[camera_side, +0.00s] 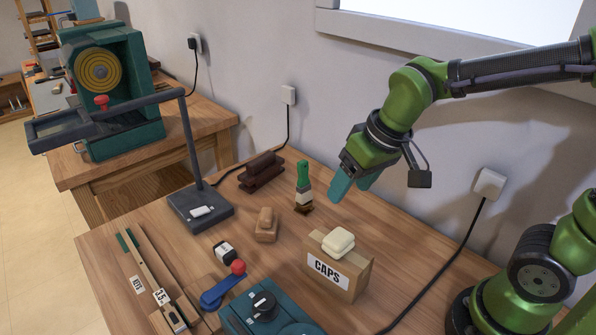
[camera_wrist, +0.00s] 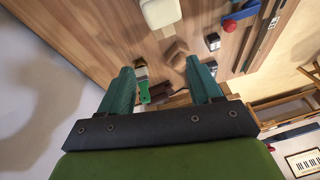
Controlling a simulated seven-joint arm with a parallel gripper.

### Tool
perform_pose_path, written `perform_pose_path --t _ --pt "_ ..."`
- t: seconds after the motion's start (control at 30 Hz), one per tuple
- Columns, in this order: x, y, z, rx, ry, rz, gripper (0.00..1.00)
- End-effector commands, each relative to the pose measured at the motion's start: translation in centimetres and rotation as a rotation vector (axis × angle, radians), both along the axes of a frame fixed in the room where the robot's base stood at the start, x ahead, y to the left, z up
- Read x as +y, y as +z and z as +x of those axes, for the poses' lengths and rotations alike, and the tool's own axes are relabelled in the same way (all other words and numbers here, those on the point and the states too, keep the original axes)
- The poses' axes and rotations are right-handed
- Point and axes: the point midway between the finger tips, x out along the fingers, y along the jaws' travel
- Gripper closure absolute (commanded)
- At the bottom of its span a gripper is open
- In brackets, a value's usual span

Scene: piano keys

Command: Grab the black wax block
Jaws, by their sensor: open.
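My gripper (camera_side: 353,185) is open and empty, tilted above the back of the bench, right of the green-handled brush. In the wrist view its two teal fingers (camera_wrist: 160,80) are spread apart, and the black block lies beyond the right finger, not between them.
The brush (camera_side: 304,188), a brown block (camera_side: 266,226) and a dark brown rack (camera_side: 261,172) stand between my gripper and the bench's left side. A cream block (camera_side: 338,242) sits on the CAPS box (camera_side: 352,279). A dark stand (camera_side: 201,211) with a post is at left.

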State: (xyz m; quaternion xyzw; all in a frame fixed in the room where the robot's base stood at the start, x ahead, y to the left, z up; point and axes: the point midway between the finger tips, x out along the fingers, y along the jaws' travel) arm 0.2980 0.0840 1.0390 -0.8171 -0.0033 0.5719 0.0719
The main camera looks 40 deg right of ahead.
Motion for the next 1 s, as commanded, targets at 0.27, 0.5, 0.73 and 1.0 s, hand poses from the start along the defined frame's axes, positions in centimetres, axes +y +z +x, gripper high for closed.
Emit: perform_pose_path --t 0.27,0.5,0.73,1.0 --pt "8.9 -3.9 7.2 0.120 0.212 -0.118 0.36" --pt "15.5 -5.5 12.2 0.105 0.254 -0.117 0.36" --pt "15.8 -4.3 14.5 0.046 0.167 -0.124 0.36" --pt "16.0 -9.6 16.0 0.050 0.166 -0.122 0.36"
